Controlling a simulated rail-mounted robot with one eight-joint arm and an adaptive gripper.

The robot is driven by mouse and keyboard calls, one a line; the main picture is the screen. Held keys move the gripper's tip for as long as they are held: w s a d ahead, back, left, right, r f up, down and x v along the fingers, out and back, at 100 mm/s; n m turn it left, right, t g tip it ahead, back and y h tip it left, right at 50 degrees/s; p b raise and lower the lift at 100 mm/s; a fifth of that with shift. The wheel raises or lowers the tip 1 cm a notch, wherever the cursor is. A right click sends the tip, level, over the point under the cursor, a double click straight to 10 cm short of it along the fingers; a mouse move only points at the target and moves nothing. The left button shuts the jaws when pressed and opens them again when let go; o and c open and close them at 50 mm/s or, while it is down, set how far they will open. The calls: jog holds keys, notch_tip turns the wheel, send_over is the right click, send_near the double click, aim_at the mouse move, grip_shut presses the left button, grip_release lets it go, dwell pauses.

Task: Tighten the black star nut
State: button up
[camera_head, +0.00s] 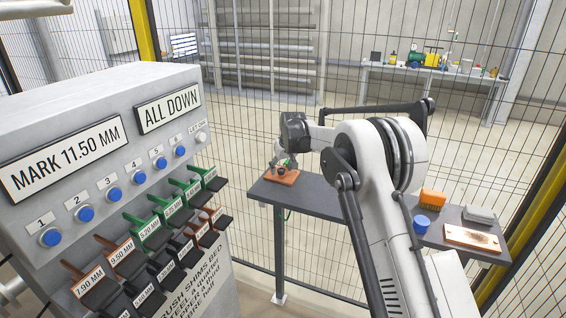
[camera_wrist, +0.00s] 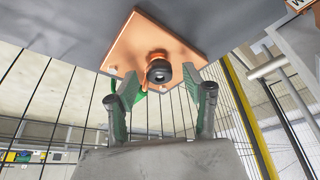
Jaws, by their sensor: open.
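The black star nut (camera_wrist: 159,73) shows in the wrist view as a dark round knob on the copper-orange plate (camera_wrist: 125,45), with an orange-copper part right behind it. My gripper (camera_wrist: 160,97) is open, with one finger on each side of the nut and clear space between finger and nut. Nothing is held. In the head view my gripper (camera_head: 282,161) is over the orange plate (camera_head: 289,180) at the left end of the grey table (camera_head: 325,199). The nut is too small and too covered to make out there. A green piece (camera_wrist: 140,97) shows near the left finger.
A blue cup (camera_head: 421,224), an orange block (camera_head: 432,199), a grey piece (camera_head: 479,213) and a copper-coloured plate (camera_head: 462,237) lie at the table's right end. A panel (camera_head: 110,130) with blue buttons and tagged levers fills the left. A mesh fence stands behind the table.

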jog(key=shift+f, duration=0.2)
jog(key=shift+a, duration=0.1)
grip_shut()
dwell(0.4)
